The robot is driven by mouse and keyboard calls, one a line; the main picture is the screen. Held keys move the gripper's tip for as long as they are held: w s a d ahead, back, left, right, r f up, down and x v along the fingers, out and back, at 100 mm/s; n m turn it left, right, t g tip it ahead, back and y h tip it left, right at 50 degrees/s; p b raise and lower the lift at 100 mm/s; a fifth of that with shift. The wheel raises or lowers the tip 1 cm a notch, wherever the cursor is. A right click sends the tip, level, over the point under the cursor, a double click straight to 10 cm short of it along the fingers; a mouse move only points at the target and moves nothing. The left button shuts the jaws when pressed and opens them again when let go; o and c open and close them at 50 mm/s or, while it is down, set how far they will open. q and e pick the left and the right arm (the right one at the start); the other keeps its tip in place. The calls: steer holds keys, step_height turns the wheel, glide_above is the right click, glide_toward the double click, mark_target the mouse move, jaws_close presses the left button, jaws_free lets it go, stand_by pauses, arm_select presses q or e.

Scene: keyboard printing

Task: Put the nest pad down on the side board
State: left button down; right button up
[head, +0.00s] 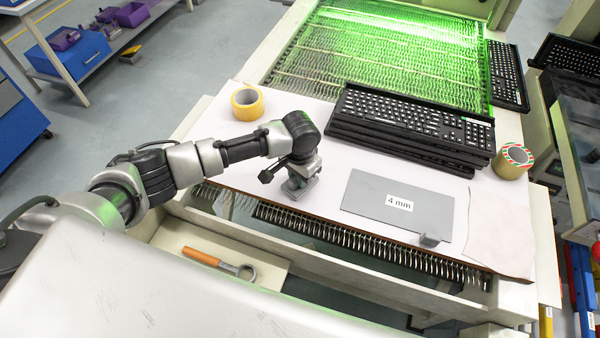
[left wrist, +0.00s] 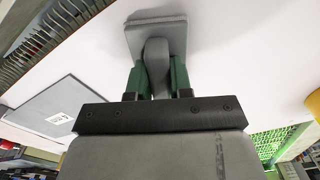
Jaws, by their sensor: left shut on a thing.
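My left gripper (head: 299,178) is shut on the nest pad (head: 294,194), a small grey square plate with an upright grip. In the left wrist view the green fingers of the left gripper (left wrist: 158,82) clasp the grip, and the square plate of the nest pad (left wrist: 134,38) lies beyond them. The pad is over the near left part of the pale side board (head: 318,205). It is at or just above the surface; I cannot tell whether it touches. My right gripper is not in view.
A grey plate marked "4 mm" (head: 370,193), with a small grey block (head: 429,240) at its corner, lies right of the pad. Stacked black keyboards (head: 405,125) and tape rolls (head: 247,103) (head: 513,160) stand behind. A row of bristles (head: 370,247) runs along the front edge.

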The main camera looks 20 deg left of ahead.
arm_select(q)
steer(key=c, duration=1)
jaws_free()
steer(key=shift+f, duration=0.1)
step_height(320, 180, up, 12)
steer(key=shift+r+b, duration=0.1)
steer(key=shift+b, duration=0.55)
